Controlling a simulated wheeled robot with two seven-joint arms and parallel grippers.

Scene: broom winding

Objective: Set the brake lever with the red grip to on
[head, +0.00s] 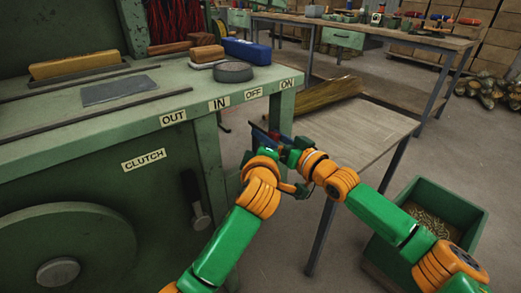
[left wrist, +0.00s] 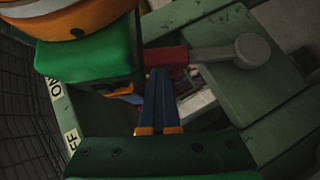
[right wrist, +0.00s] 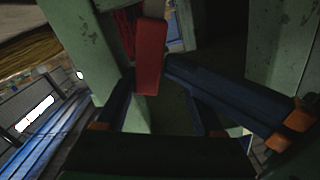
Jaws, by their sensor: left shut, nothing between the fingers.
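The grip hangs upright in the right wrist view (right wrist: 150,60). My left gripper (left wrist: 158,73) is shut and empty, its blue fingertips close to the grip; I cannot tell whether they touch. My right gripper (right wrist: 159,88) is open, with the grip ahead of the gap between its fingers. In the head view my right gripper (head: 268,140) is at the machine's right end, and the grippers mostly hide the lever.
A side table (head: 355,135) with broom straw (head: 325,93) and a green bin (head: 470,220) stand right.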

